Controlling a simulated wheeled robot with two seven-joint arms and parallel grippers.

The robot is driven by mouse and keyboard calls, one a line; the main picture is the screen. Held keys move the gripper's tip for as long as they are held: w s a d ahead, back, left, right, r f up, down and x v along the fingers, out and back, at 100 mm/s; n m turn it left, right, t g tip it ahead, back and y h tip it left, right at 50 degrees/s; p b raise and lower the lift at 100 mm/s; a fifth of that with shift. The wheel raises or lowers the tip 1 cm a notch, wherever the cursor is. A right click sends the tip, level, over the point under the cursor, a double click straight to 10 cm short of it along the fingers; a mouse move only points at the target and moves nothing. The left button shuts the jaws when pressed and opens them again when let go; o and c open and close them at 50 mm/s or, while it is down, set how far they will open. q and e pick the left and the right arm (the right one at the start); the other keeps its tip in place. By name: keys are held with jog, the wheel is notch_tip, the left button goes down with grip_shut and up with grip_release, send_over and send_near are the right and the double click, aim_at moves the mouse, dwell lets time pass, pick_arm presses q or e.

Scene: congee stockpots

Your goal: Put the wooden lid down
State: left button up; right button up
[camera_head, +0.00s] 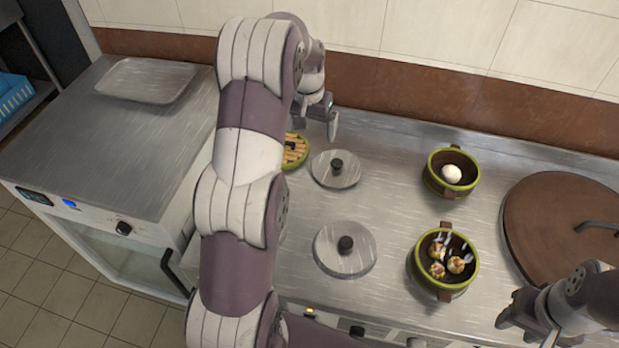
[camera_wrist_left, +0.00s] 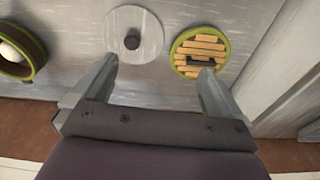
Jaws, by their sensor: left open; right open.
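The wooden lid (camera_head: 293,152), round with pale slats and a green rim, is partly hidden behind my left arm in the head view. In the left wrist view the whole lid (camera_wrist_left: 200,47) shows, with a dark handle, and it appears to lie flat on the steel top. My left gripper (camera_head: 322,112) is open and empty. In the left wrist view its jaws (camera_wrist_left: 157,85) are spread wide, and the right finger is close to the lid's handle side without gripping it. My right gripper (camera_head: 522,312) is at the lower right, away from the lid.
Two grey metal lids (camera_head: 335,168) (camera_head: 345,250) lie right of the wooden lid. Two green-rimmed pots with food, one with a white ball (camera_head: 452,171), one with browned pieces (camera_head: 443,262), stand further right. A large brown lid (camera_head: 560,215) is at the far right. A tray (camera_head: 145,82) lies left.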

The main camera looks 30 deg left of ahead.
pick_arm(q)
jog(key=s+d+m, duration=0.2)
jog(key=s+d, duration=1.5)
jog(key=s, duration=0.5)
jog(key=shift+d+r+m, duration=0.2)
jog(key=shift+r+m, duration=0.05)
jog(key=shift+m, duration=0.05)
pick_arm(e)
jog(key=shift+s+d, duration=0.15)
jog(key=shift+d, duration=0.1)
pick_arm(q)
jog(key=shift+s+a, duration=0.1)
pick_arm(e)
jog(key=shift+a, duration=0.1)
